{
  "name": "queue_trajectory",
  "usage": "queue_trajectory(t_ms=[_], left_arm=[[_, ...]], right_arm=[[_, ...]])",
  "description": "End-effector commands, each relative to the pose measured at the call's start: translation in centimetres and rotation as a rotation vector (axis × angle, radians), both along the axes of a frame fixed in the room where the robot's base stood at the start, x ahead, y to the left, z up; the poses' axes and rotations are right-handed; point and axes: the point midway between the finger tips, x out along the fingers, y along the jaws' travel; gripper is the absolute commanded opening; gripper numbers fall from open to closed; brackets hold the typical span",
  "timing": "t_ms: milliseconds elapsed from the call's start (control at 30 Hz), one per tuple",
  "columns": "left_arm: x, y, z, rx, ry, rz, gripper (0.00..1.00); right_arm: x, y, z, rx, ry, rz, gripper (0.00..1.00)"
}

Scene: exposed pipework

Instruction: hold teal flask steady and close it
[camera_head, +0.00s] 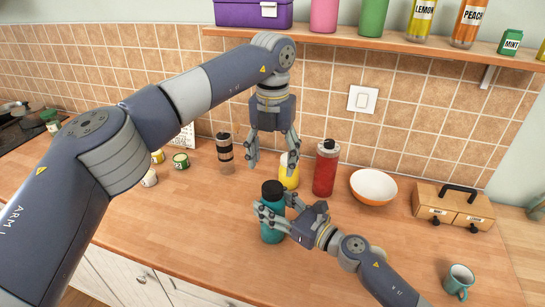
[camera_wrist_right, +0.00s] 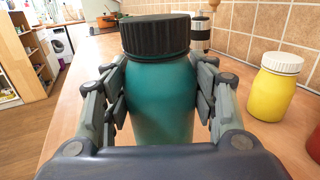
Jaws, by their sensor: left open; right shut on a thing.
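The teal flask (camera_head: 271,232) stands upright on the wooden counter, with its black ribbed lid (camera_head: 272,190) sitting on top. It fills the middle of the right wrist view (camera_wrist_right: 160,95), where the lid (camera_wrist_right: 156,36) looks level; I cannot tell how tight it is. My right gripper (camera_head: 273,212) is shut on the flask body, with fingers on both sides below the lid. My left gripper (camera_head: 272,168) is open and empty, pointing down above the lid, fingers spread and apart from it.
A yellow bottle with a white lid (camera_wrist_right: 270,88) stands close behind the flask. A red bottle (camera_head: 325,170), a white-orange bowl (camera_head: 373,186), a wooden drawer box (camera_head: 453,208) and a teal mug (camera_head: 459,280) stand rightward. A dark-banded clear jar (camera_head: 225,152) stands left. A shelf (camera_head: 380,40) hangs above.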

Motion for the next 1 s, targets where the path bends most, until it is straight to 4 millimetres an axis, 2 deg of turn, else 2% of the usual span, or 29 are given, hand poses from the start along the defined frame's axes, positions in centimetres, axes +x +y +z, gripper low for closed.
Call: queue_trajectory(t_ms=[500,667,933,967,1000], left_arm=[[0.0,0.1,-6.9,0.002,0.002,0.0,0.63],[0.0,0.0,-7.8,0.0,0.001,0.0,0.63],[0.0,0.0,-7.9,0.0,0.001,0.0,0.63],[0.0,0.0,-7.9,0.0,0.001,0.0,0.59],[0.0,0.0,-7.9,0.0,0.001,-0.001,0.5]], right_arm=[[0.0,0.0,0.0,0.001,0.001,0.0,0.0],[0.0,0.0,0.0,0.001,0.001,0.0,0.0],[0.0,0.0,0.0,0.001,0.001,0.0,0.0],[0.0,0.0,0.0,0.001,0.001,0.0,0.0],[0.0,0.0,0.0,0.001,0.001,0.0,0.0]])
